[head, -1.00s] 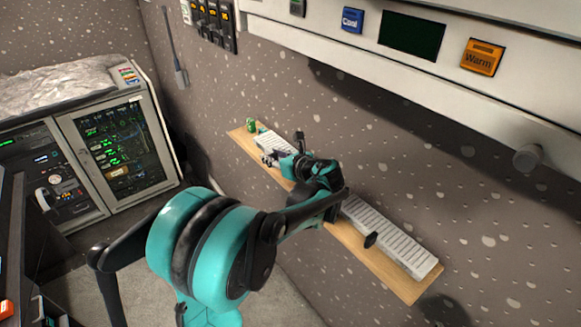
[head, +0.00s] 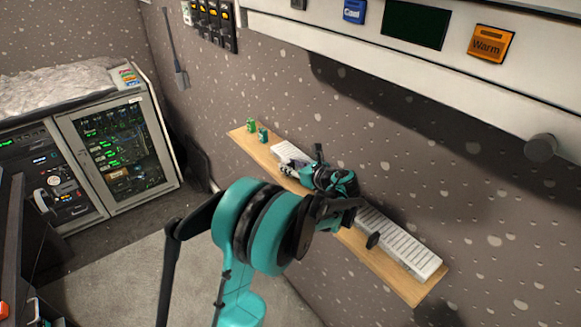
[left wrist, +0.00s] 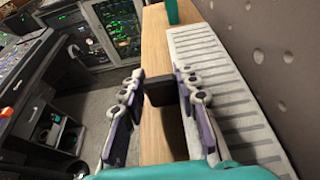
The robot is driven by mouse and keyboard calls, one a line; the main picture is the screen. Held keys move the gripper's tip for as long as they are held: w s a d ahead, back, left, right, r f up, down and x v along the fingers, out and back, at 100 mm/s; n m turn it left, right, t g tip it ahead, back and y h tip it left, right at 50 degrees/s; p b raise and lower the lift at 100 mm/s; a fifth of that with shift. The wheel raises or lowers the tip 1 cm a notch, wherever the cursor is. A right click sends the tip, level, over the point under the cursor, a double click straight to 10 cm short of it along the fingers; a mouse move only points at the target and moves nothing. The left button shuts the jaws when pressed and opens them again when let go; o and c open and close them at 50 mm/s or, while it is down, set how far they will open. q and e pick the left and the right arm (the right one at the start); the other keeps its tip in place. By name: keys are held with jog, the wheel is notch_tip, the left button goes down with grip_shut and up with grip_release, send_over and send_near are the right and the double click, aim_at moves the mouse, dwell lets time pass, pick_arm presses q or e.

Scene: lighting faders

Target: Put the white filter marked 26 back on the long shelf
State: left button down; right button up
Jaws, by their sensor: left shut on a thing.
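A long white slatted panel, which looks like the white filter (head: 397,237), lies along the long wooden shelf (head: 372,259) by the wall. I cannot read a number on it. A dark knob-like grip (head: 373,240) sticks out from its near side. My left gripper (head: 289,170) is at the panel's near edge over the shelf. In the left wrist view the panel (left wrist: 213,65) runs along the right, and the fingers close around another dark grip (left wrist: 160,92) at its edge. My arm hides the panel's middle. My right gripper is out of view.
Small green blocks (head: 251,126) stand at the shelf's far left end. Above hangs a white housing (head: 450,83) with a blue Cool button (head: 354,11) and an orange Warm button (head: 491,43). Equipment cabinets (head: 115,150) stand at the left; the floor between is open.

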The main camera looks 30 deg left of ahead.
pick_arm(q)
jog(key=shift+s, duration=0.1)
jog(key=shift+f, duration=0.1)
jog(key=c, duration=1.1)
grip_release()
jog(key=shift+c, duration=0.2)
